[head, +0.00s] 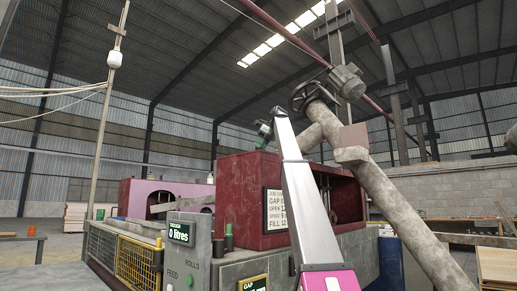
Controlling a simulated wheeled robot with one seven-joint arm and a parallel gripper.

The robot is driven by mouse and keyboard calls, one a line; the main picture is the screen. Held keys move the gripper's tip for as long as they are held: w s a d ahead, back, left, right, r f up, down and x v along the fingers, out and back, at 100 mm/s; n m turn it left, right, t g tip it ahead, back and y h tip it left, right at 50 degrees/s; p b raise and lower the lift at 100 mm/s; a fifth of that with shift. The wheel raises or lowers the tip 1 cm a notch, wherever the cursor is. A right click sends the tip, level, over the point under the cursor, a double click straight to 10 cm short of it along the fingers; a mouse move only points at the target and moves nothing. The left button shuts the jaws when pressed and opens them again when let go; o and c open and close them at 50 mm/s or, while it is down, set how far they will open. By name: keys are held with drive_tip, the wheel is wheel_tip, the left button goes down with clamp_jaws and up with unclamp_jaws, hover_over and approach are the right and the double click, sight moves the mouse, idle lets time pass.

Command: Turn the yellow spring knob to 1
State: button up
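I cannot make out a yellow spring knob for certain. A small yellow spot (159,243) shows beside the control panel, too small to identify. The grey control panel (186,262) has a display reading "0 litres" (180,234), "FEED" and "ROLLS" labels and a green button (190,281). A second display marked "GAP" (253,285) is cut by the bottom edge. My silver and pink arm rises through the middle and ends in a dark and green part high up. I cannot make out gripper fingers there.
A dark red machine housing (238,196) carries a job card (277,211), partly hidden by my arm. A yellow mesh guard (136,262) stands left of the panel. A thick pipe (385,200) with a handwheel (306,96) slants down on the right. Open floor shows at left.

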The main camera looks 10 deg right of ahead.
drive_tip(key=shift+o, duration=1.1)
drive_tip(key=shift+r, duration=0.1)
drive_tip(key=shift+r, duration=2.9)
